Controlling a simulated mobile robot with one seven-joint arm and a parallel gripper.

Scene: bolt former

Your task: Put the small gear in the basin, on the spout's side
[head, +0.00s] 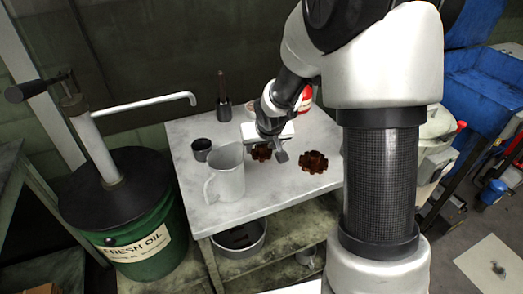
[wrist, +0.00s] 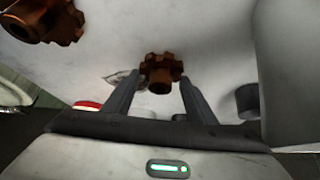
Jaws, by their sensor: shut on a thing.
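The small gear (head: 262,152), brown and toothed, is at my gripper (head: 272,155) over the table top in the head view. In the wrist view the small gear (wrist: 161,70) sits between the tips of my gripper (wrist: 159,78), which is shut on it. Whether it touches the table is unclear. A larger brown gear (head: 313,162) lies to the right on the table, and the larger gear also shows in the wrist view (wrist: 40,18). A round metal basin (head: 260,245) stands on the shelf below the table front, with something dark inside. A pump spout (head: 150,103) rises from the oil drum at left.
A pale pitcher (head: 228,175) stands near the table's front left, close to my gripper. A dark cup (head: 201,150), a dark bottle (head: 223,110) and a red-and-white item (head: 305,98) are farther back. The green oil drum (head: 145,240) stands left of the table (head: 270,205).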

